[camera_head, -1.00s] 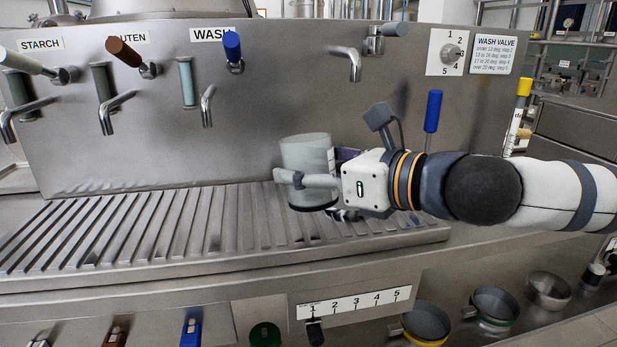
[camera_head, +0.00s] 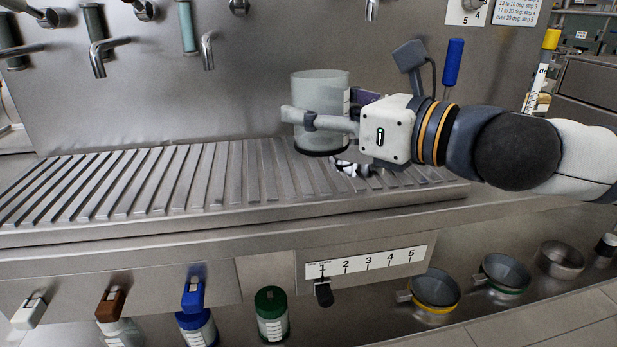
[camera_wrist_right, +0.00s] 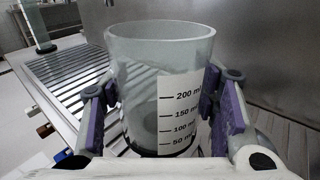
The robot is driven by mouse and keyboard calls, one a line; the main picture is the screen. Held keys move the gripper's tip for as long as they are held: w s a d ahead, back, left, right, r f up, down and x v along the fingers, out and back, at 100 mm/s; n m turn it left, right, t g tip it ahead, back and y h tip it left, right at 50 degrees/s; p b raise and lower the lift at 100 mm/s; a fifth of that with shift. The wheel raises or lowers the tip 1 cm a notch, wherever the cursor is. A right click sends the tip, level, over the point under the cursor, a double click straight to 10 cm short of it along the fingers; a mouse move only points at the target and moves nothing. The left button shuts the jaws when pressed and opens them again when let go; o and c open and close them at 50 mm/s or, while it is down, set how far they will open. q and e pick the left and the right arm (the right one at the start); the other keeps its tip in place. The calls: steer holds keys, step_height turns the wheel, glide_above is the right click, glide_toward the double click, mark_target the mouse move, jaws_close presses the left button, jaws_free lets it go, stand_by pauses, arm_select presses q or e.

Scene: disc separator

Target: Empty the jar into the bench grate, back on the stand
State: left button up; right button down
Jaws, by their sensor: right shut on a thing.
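A clear jar (camera_head: 320,90) with a dark base stands upright above the right part of the ribbed bench grate (camera_head: 150,185). In the head view I cannot tell whether its base touches the grate. My right gripper (camera_head: 318,118) is shut around the jar's side. In the right wrist view the jar (camera_wrist_right: 158,75) sits between the two purple-padded fingers, with its mouth open toward the camera and volume marks on a white label. It looks empty, or holds something too clear to tell. My left gripper is in neither view. I cannot identify the stand.
Taps (camera_head: 103,55) hang from the steel back panel at the left. A blue-handled tool (camera_head: 452,62) stands behind my right arm. A numbered slider strip (camera_head: 367,263), capped bottles (camera_head: 271,314) and several round pans (camera_head: 436,289) lie at the front. The left grate is clear.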

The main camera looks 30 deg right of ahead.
mark_target(320, 80)
step_height(320, 80, up, 4)
steer(key=shift+s+r+p, duration=0.1)
steer(key=shift+r+p, duration=0.05)
steer(key=shift+p, duration=1.05)
steer(key=shift+f, duration=0.35)
steer(key=shift+f+b, duration=0.2)
steer(key=shift+b, duration=0.2)
steer(key=shift+f+b, duration=0.2)
steer(key=shift+b, duration=0.25)
steer(key=shift+r, duration=0.2)
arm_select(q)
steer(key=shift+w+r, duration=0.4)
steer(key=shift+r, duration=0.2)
arm_select(e)
steer(key=shift+r, duration=0.25)
